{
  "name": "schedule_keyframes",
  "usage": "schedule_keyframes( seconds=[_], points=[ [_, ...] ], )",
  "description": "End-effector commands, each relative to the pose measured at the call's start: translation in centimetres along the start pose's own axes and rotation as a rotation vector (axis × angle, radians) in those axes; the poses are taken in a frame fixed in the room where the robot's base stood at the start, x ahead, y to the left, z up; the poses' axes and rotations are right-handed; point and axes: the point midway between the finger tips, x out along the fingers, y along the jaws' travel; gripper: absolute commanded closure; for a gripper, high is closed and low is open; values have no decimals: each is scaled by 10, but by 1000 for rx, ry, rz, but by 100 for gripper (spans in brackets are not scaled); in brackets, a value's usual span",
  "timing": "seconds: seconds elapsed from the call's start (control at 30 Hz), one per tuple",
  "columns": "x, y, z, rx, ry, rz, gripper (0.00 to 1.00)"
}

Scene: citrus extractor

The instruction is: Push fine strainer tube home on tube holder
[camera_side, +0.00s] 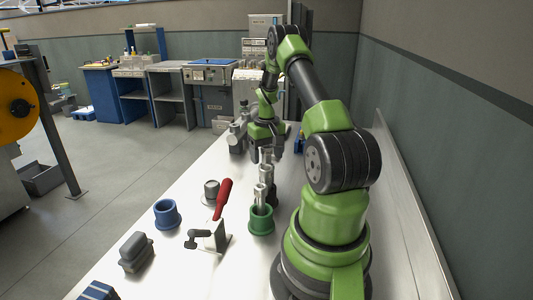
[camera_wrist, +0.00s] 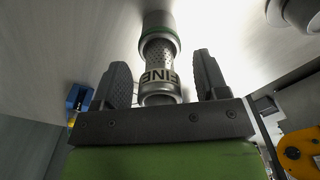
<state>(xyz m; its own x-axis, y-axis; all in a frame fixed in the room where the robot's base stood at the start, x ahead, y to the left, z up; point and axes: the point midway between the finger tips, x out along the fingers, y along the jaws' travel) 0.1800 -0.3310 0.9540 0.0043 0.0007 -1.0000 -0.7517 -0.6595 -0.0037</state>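The fine strainer tube (camera_wrist: 160,52) is a silvery perforated tube with a "FINE" label in the wrist view. Its near open end faces the camera; its far end meets a grey cylinder with a green rim (camera_wrist: 158,24), apparently the tube holder. I cannot tell whether it is fully seated. My gripper (camera_wrist: 160,65) is open, one finger on each side of the tube with visible gaps. In the side view my gripper (camera_side: 267,146) is over a silvery tube (camera_side: 266,161).
A toggle clamp with a red handle (camera_side: 223,198) stands left of the green cup. A wall bounds the bench on the right.

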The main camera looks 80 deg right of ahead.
Motion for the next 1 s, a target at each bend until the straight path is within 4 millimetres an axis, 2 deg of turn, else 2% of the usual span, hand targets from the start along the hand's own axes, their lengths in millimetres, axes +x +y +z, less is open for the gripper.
schedule_keyframes(
  seconds=[0.17, 0.27, 0.6, 0.7, 1.0],
  points=[
    [-2, 0, 0, 0, 0, 0, 33],
    [-11, 0, 0, -1, 2, 1, 33],
    [-76, 0, -1, 0, 5, 1, 33],
    [-89, 0, -1, 1, 4, 1, 33],
    [-102, -3, 0, -4, 4, 0, 33]
  ],
)
